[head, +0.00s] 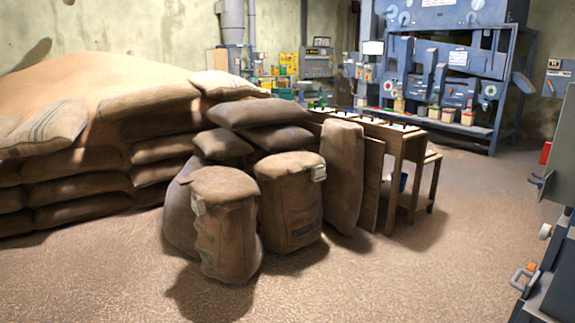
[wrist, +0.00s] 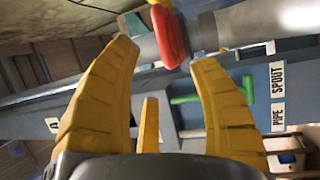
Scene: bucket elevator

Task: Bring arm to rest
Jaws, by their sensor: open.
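My gripper (wrist: 160,62) shows in the wrist view with its yellow ribbed fingers spread apart. It is open, and nothing is between the fingers. A red ring-shaped part (wrist: 170,36) on a grey pipe (wrist: 270,22) is just past the fingertips; I cannot tell whether they touch. A green bar (wrist: 195,98) is seen behind the fingers. My gripper is not seen in the head view.
Labels reading PIPE and SPOUT (wrist: 277,95) are on a blue panel. In the head view, filled sacks (head: 292,205) stand before a wooden bench (head: 395,140). Blue machinery (head: 450,70) stands at the back. Grey equipment (head: 555,270) is at the right edge. The front floor is clear.

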